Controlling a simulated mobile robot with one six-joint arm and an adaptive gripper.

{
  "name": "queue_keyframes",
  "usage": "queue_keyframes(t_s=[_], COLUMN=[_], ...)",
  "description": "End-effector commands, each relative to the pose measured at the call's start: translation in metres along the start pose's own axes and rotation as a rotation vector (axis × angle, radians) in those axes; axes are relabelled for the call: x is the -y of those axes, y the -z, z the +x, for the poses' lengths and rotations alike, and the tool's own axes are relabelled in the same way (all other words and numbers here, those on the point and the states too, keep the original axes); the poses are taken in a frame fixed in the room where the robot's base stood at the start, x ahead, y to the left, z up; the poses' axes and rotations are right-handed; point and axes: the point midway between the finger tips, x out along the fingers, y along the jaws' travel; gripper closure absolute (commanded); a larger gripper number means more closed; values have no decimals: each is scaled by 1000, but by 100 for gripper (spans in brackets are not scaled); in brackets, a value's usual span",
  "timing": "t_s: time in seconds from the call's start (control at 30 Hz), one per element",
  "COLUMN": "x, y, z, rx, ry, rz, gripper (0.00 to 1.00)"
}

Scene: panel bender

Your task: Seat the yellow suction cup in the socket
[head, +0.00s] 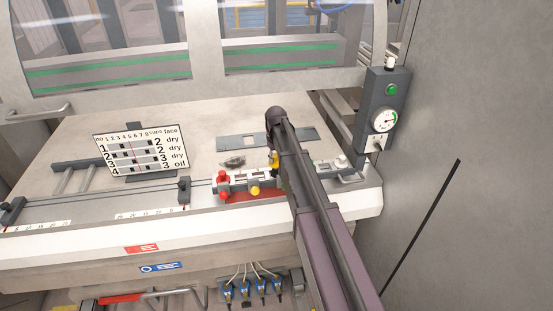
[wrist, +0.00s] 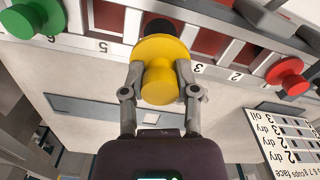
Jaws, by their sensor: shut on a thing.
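The yellow suction cup (wrist: 158,85) is between the two fingers of my gripper (wrist: 157,82) in the wrist view. It has a wide yellow flange and a narrower round end. A dark round part (wrist: 160,27) shows just behind the flange, at the rack between the marks 3 and 5. I cannot tell whether the cup touches it or is seated, because the flange covers the joint. In the head view my arm hides most of the gripper; a yellow piece (head: 274,160) shows beside it.
Red cups (head: 223,177) and another yellow cup (head: 255,190) stand on the rack in the head view. Green cups (wrist: 36,17) and a red cup (wrist: 287,76) flank the held cup in the wrist view. A chart board (head: 140,150) stands left. A gauge box (head: 384,110) stands right.

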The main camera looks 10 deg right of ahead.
Motion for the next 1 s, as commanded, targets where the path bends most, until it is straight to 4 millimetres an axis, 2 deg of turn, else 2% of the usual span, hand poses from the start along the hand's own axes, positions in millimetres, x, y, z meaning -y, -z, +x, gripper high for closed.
queue_keyframes(t_s=[0.6, 1.0], x=[-1, -1], y=[0, 0], z=[36, 43], rx=[0, 0], ry=[0, 0], rz=[1, 2], gripper=[100, 100])
